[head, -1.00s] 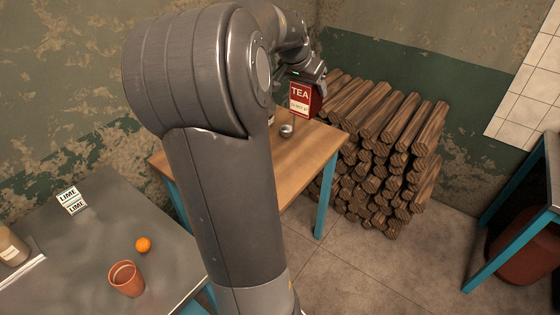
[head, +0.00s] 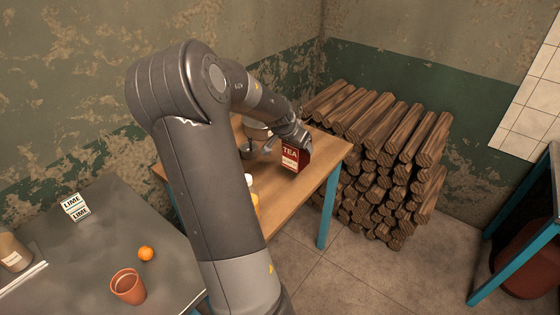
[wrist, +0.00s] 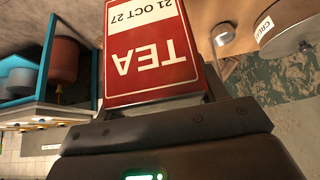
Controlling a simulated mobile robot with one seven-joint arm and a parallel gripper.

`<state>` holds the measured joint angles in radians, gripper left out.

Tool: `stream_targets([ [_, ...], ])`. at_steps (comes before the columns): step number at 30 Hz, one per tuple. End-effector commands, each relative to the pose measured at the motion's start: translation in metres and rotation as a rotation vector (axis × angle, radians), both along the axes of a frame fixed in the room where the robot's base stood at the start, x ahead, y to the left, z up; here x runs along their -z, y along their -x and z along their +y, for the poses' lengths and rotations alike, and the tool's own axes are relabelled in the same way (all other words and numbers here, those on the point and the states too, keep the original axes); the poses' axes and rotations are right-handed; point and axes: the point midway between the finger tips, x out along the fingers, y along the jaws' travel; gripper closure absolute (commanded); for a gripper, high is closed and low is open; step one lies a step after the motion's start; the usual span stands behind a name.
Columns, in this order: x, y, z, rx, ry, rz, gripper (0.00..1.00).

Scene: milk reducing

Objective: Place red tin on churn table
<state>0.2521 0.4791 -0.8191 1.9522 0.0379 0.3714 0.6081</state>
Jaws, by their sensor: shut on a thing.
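The red tin (head: 290,160), with a white "TEA" label, is upright in my gripper (head: 299,138) over the right part of the wooden table with blue legs (head: 285,193). My gripper is shut on the tin from above. I cannot tell whether the tin's base touches the tabletop. In the wrist view, the red tin (wrist: 148,50) shows upside down, its lettering reading "TEA" and "21 OCT 27", close in front of my gripper (wrist: 165,112).
A metal pot (head: 256,131) stands behind on the wooden table; a labelled vessel (wrist: 290,22) shows in the wrist view. Stacked logs (head: 385,140) lie to the right.

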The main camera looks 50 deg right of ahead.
Motion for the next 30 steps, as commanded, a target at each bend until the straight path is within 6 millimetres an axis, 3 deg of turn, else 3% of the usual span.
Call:
stream_targets([
  [6, 0.030, -0.048, 0.008, -0.002, 0.000, 0.004, 0.64],
  [10, 0.039, -0.065, 0.011, -0.001, 0.000, 0.001, 0.64],
  [16, 0.049, -0.071, 0.012, 0.001, -0.001, 0.002, 0.64],
  [24, 0.083, -0.070, 0.012, 0.001, -0.001, 0.000, 0.64],
  [30, 0.082, -0.071, 0.012, 0.001, 0.000, -0.001, 0.64],
])
